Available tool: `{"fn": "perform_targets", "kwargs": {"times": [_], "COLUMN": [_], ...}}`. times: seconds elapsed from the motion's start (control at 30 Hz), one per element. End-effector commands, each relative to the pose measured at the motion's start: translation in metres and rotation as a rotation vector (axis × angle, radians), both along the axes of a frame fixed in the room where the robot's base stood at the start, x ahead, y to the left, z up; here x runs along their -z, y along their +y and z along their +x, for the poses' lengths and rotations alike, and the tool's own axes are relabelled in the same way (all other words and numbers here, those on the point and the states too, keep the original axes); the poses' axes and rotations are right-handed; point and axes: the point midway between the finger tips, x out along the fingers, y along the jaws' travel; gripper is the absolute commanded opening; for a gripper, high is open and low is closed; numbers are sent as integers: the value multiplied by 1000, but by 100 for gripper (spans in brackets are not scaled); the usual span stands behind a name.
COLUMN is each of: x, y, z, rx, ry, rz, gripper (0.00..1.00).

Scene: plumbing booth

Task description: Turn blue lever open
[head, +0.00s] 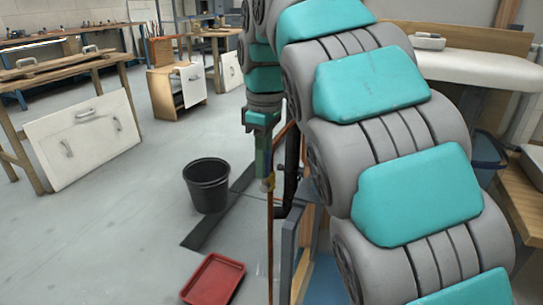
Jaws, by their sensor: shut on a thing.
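My gripper (265,177) points down in the middle of the head view, at the top of an upright copper pipe (270,240). A small brass-coloured fitting (268,184) shows at the fingertips. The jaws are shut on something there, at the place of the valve. The blue lever itself cannot be made out; the fingers and my arm hide that spot. Its angle cannot be told.
A black bucket (207,186) and a red tray (213,280) stand on the floor left of the pipe. A wooden frame post (305,250) rises just right of the pipe. Workbenches and a white panel (84,140) stand farther left. Open floor lies between.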

Motion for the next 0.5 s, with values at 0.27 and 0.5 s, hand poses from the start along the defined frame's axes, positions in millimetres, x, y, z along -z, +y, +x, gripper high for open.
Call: {"fn": "perform_targets", "kwargs": {"times": [0.27, 0.5], "x": [2, 2], "y": [4, 5], "z": [2, 1], "rx": [-1, -1], "ry": [20, 21], "rz": [-49, -53], "gripper": [0, 0]}}
